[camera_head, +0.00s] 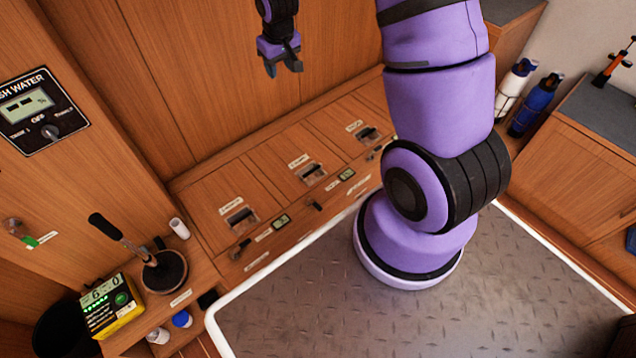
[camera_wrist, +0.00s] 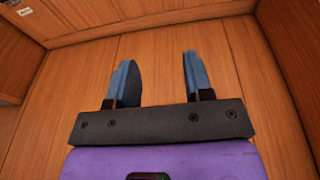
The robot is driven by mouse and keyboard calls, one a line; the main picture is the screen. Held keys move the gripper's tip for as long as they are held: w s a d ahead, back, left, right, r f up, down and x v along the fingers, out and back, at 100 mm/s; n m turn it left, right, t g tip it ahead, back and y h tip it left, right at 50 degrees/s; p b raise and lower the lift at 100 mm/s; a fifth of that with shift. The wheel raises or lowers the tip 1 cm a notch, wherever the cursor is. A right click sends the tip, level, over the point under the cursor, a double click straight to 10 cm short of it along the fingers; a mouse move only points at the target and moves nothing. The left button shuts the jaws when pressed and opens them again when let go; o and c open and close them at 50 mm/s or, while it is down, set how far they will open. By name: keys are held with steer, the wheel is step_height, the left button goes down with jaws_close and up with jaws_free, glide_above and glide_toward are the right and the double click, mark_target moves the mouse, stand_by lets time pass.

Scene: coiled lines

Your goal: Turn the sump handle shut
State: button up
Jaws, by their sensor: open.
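No label reading "sump" is legible, so I cannot tell which handle is the sump handle. Small dark handles sit along the bench front in the head view: a left one (camera_head: 240,248), a middle one (camera_head: 315,206) and a right one (camera_head: 375,155). A small green-tipped lever (camera_head: 24,237) is on the left wall beside an unreadable label. My gripper (camera_head: 283,66) is open and empty, high in front of the back wooden panelling, well apart from all of these. In the wrist view its two blue fingers (camera_wrist: 157,65) are spread before bare wood.
The bench has recessed lid pulls (camera_head: 240,215) and small displays (camera_head: 281,221). A water panel (camera_head: 38,108) is on the left wall. Bottles (camera_head: 535,105) stand right of my arm.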

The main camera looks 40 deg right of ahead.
steer(key=s+d+x, duration=0.1)
steer(key=s+x, duration=0.1)
steer(key=x, duration=1)
steer(key=g, duration=0.2)
glide_above(318, 206)
step_height(318, 206, down, 34)
steer(key=shift+y, duration=0.4)
step_height(318, 206, down, 11)
steer(key=shift+r, duration=0.25)
jaws_close()
